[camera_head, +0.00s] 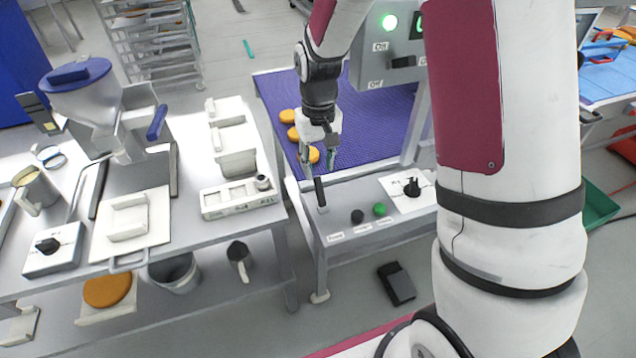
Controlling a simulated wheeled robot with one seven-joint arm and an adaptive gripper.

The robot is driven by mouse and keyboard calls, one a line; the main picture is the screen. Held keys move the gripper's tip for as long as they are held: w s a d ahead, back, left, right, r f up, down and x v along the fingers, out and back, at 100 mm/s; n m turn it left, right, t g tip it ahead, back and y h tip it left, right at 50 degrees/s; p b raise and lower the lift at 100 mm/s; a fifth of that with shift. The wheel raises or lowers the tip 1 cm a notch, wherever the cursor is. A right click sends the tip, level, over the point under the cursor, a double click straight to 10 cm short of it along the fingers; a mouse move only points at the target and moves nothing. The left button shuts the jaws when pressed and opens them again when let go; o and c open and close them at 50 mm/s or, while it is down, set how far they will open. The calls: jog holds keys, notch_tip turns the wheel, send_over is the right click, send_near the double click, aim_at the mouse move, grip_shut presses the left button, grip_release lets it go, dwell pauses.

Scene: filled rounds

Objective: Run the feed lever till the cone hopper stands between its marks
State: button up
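The cone hopper (88,105) stands on the left bench, a pale funnel with a blue lid (72,74). Its marks and fill level cannot be made out. A black upright lever (320,191) rises from the left end of the grey control panel. A blue handle (157,122) sits beside the hopper; I cannot tell from the labels which of the two is the feed lever. My gripper (319,163) points down just above and behind the black lever, its fingers apart with nothing seen between them. I see no contact with the lever.
Orange rounds (294,133) lie on the purple belt (375,120) beside my gripper. The panel also has a black knob (357,216), a green knob (380,209) and a dial (412,187). A control box (388,62) with a green light stands behind.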

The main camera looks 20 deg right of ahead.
aim_at(319, 181)
notch_tip(319, 181, down, 7)
jog(key=shift+f+p, duration=0.2)
jog(key=shift+p, duration=0.15)
grip_shut()
